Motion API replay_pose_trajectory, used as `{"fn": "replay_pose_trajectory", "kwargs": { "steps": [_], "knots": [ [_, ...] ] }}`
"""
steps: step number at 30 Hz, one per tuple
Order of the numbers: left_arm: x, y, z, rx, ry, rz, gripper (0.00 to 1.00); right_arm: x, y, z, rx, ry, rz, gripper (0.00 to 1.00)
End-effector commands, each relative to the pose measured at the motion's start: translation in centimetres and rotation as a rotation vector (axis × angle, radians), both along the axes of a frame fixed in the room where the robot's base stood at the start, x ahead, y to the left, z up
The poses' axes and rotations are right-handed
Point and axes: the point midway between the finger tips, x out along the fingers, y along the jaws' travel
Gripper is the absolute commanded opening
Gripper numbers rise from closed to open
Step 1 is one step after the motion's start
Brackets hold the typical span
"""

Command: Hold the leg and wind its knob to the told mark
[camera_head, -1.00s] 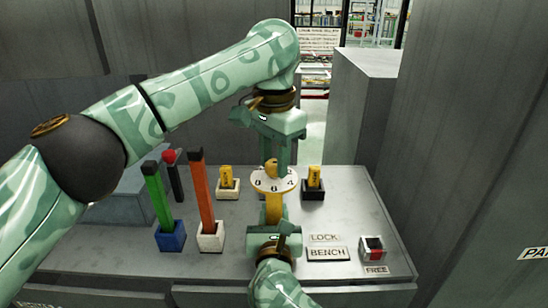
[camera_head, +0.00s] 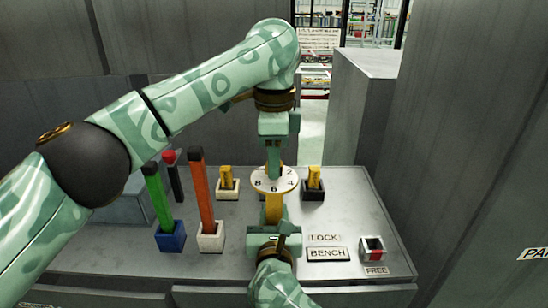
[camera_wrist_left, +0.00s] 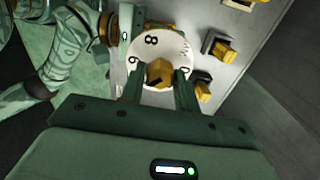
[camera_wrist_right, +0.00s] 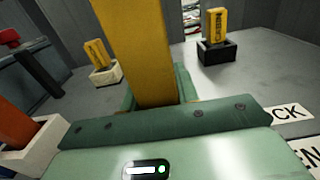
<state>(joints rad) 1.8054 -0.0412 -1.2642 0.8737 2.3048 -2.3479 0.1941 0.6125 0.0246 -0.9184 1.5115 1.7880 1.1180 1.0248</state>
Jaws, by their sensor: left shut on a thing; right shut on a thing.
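The leg is a yellow post (camera_head: 273,209) standing upright at the middle of the bench, and it fills the middle of the right wrist view (camera_wrist_right: 137,50). A white numbered dial (camera_head: 287,184) sits on its top; 8, 6 and 4 show on the near side. My left gripper (camera_head: 274,168) comes down from above and is shut on the yellow knob (camera_wrist_left: 159,73) at the dial's centre. My right gripper (camera_head: 273,238) is shut on the leg below the dial. The left fingers partly hide the knob, and I cannot tell its exact mark.
A green bar (camera_head: 157,196) in a blue holder and an orange bar (camera_head: 202,196) in a white holder stand left. Yellow blocks sit in a white holder (camera_head: 229,194) and a black holder (camera_head: 313,194) behind. LOCK, BENCH (camera_head: 327,254) and FREE labels lie right, by a red-marked box (camera_head: 372,249).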

Motion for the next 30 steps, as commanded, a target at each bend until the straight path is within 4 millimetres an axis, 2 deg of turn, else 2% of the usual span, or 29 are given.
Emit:
{"fn": "replay_pose_trajectory", "kwargs": {
  "steps": [18,30],
  "knots": [
    [0.01,0.10,-0.47,0.005,0.006,-0.551,0.09,-0.05,0.06,-0.08,0.000,0.001,0.001,0.00],
    [0.01,0.12,-0.53,0.004,0.007,-0.740,0.09,-0.04,0.07,-0.05,0.001,0.000,0.001,0.00]
  ]
}}
